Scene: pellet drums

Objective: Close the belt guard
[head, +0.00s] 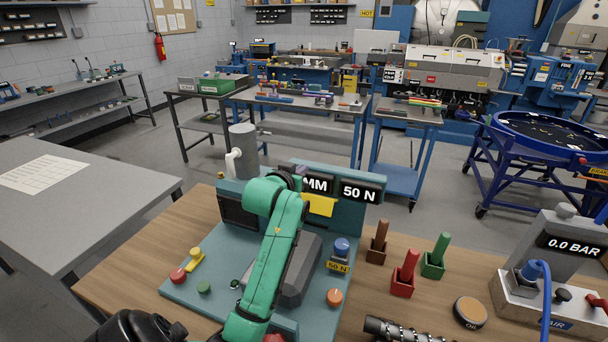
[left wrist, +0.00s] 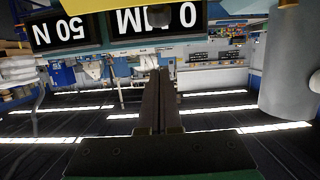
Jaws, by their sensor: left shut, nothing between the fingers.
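A teal machine (head: 185,287) stands on the wooden bench, with dark displays reading MM and 50 N (head: 359,192) on its upright back panel. A yellow plate (head: 319,205) hangs below the displays, and a dark grey housing (head: 306,277) sits on the base, partly behind my green left arm. No part is labelled as the belt guard, so I cannot tell which it is or how it stands. My left gripper (head: 302,173) is by the top of the panel, over the MM display's left end. In the left wrist view its fingers (left wrist: 160,72) are together and empty.
A grey cylinder (head: 243,152) with a white elbow rises behind the panel's left end. Coloured knobs, a blue-topped 50 N piece (head: 341,246), small red (head: 404,277) and green holders, an oil tin (head: 470,312) and an air gauge unit (head: 570,246) stand around the machine.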

